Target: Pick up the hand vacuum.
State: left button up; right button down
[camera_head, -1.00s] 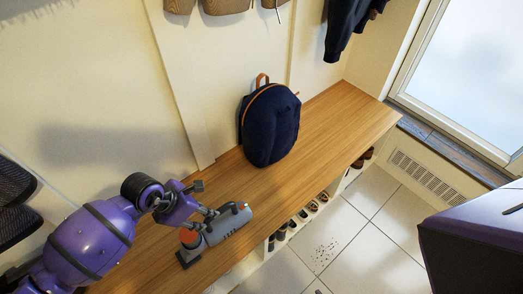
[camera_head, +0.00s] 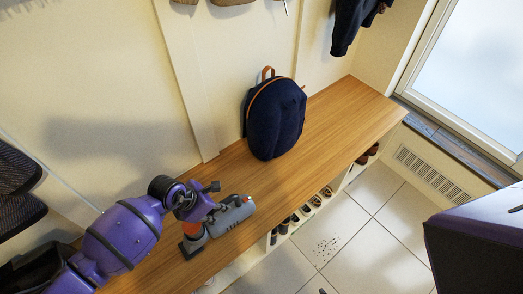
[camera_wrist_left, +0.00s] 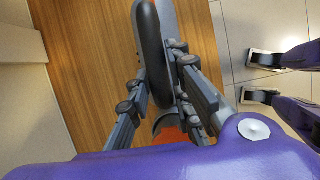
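The hand vacuum (camera_head: 230,217) is grey with orange-red parts and a dark nozzle. It lies on the wooden bench (camera_head: 323,117) near its front edge. In the left wrist view the vacuum (camera_wrist_left: 152,45) runs up the picture between my left gripper's fingers, with a red-orange part low down. My left gripper (camera_head: 213,205) is at the vacuum from above. In the left wrist view its fingers (camera_wrist_left: 160,85) stand spread on either side of the vacuum's body; firm contact on both sides does not show. My right gripper is out of view.
A dark blue backpack (camera_head: 275,120) with orange trim stands on the bench behind the vacuum, near the wall. Shoes (camera_head: 305,210) sit in cubbies below the front edge. Bare bench lies right of the backpack. Clothes hang above.

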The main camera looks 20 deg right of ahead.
pick_arm(q)
grip_shut()
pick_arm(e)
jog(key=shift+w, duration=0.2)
pick_arm(q)
jog(key=shift+w, duration=0.1)
jog(key=shift+r, duration=0.15)
jog(key=shift+r, duration=1.1)
jog(key=s+a+r+p, duration=0.1)
jog(key=s+a+r, duration=0.1)
jog(key=s+r, duration=0.8)
jog(key=s, duration=0.4)
jog(key=shift+a+r, duration=0.25)
jog(key=shift+r, duration=0.1)
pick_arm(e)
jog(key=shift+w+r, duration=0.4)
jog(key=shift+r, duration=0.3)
